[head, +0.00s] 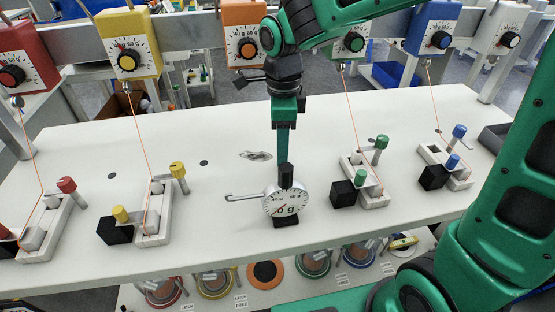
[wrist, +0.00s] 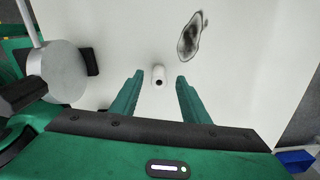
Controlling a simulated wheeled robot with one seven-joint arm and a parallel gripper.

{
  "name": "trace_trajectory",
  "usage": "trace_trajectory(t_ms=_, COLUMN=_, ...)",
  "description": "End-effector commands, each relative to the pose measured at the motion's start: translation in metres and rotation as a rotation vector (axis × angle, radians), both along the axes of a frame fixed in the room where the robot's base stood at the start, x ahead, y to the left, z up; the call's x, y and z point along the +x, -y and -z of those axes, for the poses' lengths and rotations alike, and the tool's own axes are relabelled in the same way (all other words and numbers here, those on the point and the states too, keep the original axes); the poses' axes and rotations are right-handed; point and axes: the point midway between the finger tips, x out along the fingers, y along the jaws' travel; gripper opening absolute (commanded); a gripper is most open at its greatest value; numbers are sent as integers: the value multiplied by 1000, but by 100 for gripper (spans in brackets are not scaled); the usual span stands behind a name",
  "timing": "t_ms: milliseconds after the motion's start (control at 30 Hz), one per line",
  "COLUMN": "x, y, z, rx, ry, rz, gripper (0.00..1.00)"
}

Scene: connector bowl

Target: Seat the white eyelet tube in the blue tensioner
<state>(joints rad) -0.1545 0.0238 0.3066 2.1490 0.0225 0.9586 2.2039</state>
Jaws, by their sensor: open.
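A small white tube (wrist: 158,75) with a dark hole in its end is on the white table between my fingers in the wrist view. I cannot make it out in the head view. My gripper (wrist: 160,86) is open, one finger on each side of the tube with gaps; in the head view my gripper (head: 283,155) points down over mid-table, partly behind the dial gauge. The blue box with a dial (head: 437,30) hangs at the back right. An orange thread runs from it to a white frame (head: 460,178) with blue-capped posts (head: 459,131) and a black block (head: 433,177).
A dial gauge (head: 287,201) stands in front of my gripper; it is left of the fingers in the wrist view (wrist: 62,72). A green-capped frame (head: 374,197) stands between the gauge and the blue one. A dark smudge (wrist: 190,38) marks the table. Yellow and red stations stand left.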

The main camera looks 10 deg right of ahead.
Motion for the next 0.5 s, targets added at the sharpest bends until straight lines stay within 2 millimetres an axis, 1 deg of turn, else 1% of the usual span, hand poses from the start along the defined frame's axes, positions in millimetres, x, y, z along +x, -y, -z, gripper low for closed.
trace_trajectory(t_ms=67, x=0, y=0, z=4, rx=-1, ry=-1, rz=-1, gripper=42)
trace_trajectory(t_ms=267, x=0, y=0, z=4, rx=0, ry=0, rz=0, gripper=42)
trace_trajectory(t_ms=367, x=0, y=0, z=3, rx=0, ry=0, rz=0, gripper=20)
trace_trajectory(t_ms=400, x=0, y=0, z=3, rx=0, ry=0, rz=0, gripper=11)
trace_trajectory(t_ms=433, x=0, y=0, z=3, rx=0, ry=0, rz=0, gripper=3)
trace_trajectory(t_ms=467, x=0, y=0, z=3, rx=0, ry=0, rz=0, gripper=0)
trace_trajectory(t_ms=500, x=0, y=0, z=3, rx=0, ry=0, rz=0, gripper=0)
